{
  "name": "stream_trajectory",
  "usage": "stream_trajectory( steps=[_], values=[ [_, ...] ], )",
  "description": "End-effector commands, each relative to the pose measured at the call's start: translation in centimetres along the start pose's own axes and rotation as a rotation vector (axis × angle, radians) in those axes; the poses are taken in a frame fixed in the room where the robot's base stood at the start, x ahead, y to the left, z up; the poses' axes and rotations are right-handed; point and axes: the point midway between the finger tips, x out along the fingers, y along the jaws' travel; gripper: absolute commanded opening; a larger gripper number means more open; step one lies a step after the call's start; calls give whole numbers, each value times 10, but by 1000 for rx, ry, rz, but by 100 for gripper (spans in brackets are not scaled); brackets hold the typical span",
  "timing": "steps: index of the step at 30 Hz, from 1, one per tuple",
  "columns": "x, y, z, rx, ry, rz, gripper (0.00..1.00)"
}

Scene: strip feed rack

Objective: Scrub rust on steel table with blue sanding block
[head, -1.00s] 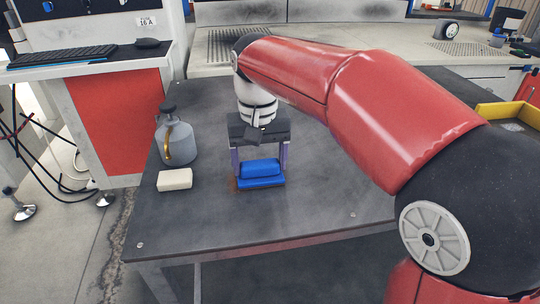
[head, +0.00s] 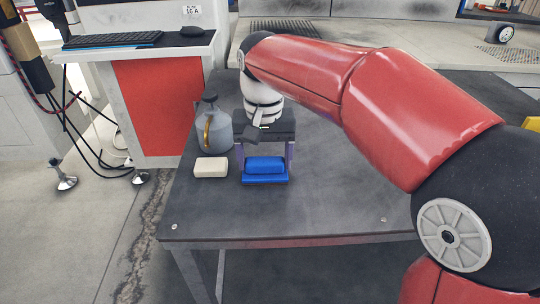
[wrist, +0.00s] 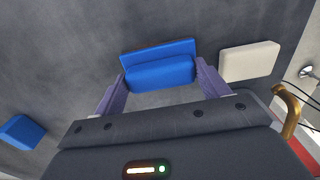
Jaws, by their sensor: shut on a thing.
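The blue sanding block (head: 265,168) is between the fingers of my gripper (head: 265,160) and sits at the surface of the dark steel table (head: 320,212). My gripper is shut on the block; the wrist view also shows the block (wrist: 158,72) with a finger at each side. No rust shows on the bare tabletop in either view now. The tabletop under the block is hidden.
A cream block (head: 211,167) lies close left of the sanding block. A grey can with a brass handle (head: 213,130) stands behind it. Another blue object (wrist: 20,132) shows at the wrist view's left. The table's front right is clear.

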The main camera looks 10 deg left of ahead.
Motion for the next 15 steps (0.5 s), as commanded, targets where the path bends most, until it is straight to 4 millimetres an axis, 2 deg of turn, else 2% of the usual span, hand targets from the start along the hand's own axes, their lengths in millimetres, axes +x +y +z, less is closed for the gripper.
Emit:
stream_trajectory(
  steps=[15],
  values=[
    [0,-5,0,-1,-2,-1,53]
  ],
)
